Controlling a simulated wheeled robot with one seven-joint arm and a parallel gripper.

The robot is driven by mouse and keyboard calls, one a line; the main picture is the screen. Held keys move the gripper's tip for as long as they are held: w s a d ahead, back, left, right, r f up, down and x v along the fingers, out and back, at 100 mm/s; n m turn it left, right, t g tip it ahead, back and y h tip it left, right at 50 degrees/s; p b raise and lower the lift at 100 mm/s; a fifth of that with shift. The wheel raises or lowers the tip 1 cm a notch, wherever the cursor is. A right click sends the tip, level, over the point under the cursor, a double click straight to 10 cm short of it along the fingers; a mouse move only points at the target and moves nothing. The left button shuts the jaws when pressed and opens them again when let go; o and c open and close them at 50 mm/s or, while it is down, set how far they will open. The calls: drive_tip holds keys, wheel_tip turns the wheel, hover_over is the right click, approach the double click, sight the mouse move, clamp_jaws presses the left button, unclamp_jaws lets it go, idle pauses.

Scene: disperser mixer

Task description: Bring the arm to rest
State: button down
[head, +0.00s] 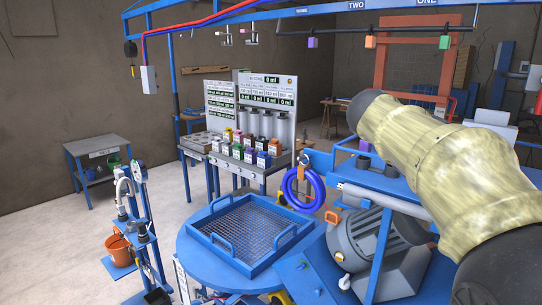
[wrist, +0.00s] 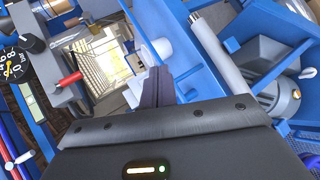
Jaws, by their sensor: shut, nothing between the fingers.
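My arm crosses the right side of the head view, its pale, mottled sleeve in front of the blue machine frame. The gripper itself cannot be made out in that view. In the wrist view my gripper (wrist: 157,82) shows its dark fingers together and empty, pointing up the picture from the wide dark gripper body. A grey cylindrical bar (wrist: 218,55) and blue frame parts lie beyond the fingers, to the right. A red-handled part (wrist: 68,80) and a black knob (wrist: 34,43) by a dial are to the left. I cannot tell how far the fingers are from these.
A grey motor (head: 375,240) on a blue frame stands below the arm. A blue sieve tray (head: 250,235) sits on a round blue table at the centre. Blue hose rings (head: 304,190) hang beside it. A blue overhead rail (head: 300,11) crosses the top.

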drive_tip(key=a+f+n+t+y, duration=0.1)
drive_tip(key=a+f+y, duration=0.3)
drive_tip(key=f, duration=0.7)
drive_tip(key=a+f+n+y, duration=0.25)
drive_tip(key=a+f, duration=0.25)
drive_tip(key=f, duration=0.6)
drive_tip(key=s+a+f+m+y, duration=0.2)
drive_tip(key=s+a+f, duration=0.2)
drive_tip(key=f, duration=0.4)
drive_tip(key=s+a+f+m+y, duration=0.2)
drive_tip(key=s+a+f, duration=0.3)
drive_tip(key=f, duration=0.3)
drive_tip(key=shift+s+a+y, duration=0.15)
drive_tip(key=shift+s+y, duration=0.5)
